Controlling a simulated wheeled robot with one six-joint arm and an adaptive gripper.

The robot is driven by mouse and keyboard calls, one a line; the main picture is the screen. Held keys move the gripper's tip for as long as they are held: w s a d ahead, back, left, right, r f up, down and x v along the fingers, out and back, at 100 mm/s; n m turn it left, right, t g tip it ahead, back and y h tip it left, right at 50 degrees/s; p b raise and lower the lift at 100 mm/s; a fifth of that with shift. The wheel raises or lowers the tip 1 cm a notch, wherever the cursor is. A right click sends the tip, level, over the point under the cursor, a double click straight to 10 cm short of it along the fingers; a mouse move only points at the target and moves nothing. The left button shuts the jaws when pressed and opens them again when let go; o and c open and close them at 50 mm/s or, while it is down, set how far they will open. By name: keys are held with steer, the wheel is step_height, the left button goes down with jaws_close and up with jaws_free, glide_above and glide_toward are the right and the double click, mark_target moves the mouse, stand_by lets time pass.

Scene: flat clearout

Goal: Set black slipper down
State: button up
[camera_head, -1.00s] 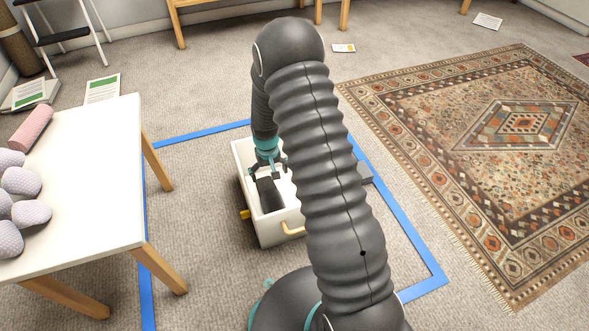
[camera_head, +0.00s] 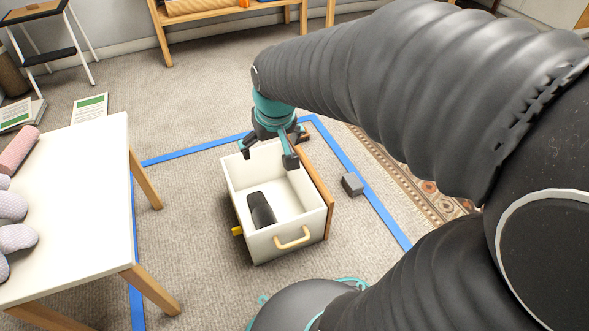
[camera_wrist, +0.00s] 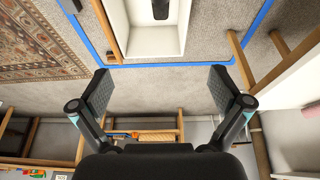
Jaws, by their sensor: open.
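The black slipper (camera_head: 261,210) lies inside a white open-topped bin (camera_head: 292,236) with a tan handle, on the floor within a blue tape outline. It rests on the bin's bottom near the left wall. In the wrist view part of the slipper (camera_wrist: 160,9) shows at the top edge, inside the white bin (camera_wrist: 153,42). My gripper (camera_head: 268,152) is above the bin's far rim, apart from the slipper. In the wrist view my gripper (camera_wrist: 162,92) has its two fingers wide apart with nothing between them.
A white table (camera_head: 85,190) with grey slippers and a pink roll stands at the left. A brown board (camera_head: 316,190) stands against the bin's right side. A small grey block (camera_head: 352,184) lies near the blue tape (camera_head: 382,217). A patterned rug (camera_head: 400,178) lies to the right.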

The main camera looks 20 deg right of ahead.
steer(key=s+r+t, duration=0.1)
steer(key=s+r, duration=0.1)
steer(key=s, duration=0.5)
steer(key=s+r, duration=0.2)
steer(key=s, duration=0.5)
steer(key=shift+r+t, duration=0.35)
steer(key=shift+t, duration=0.05)
steer(key=shift+d, duration=0.15)
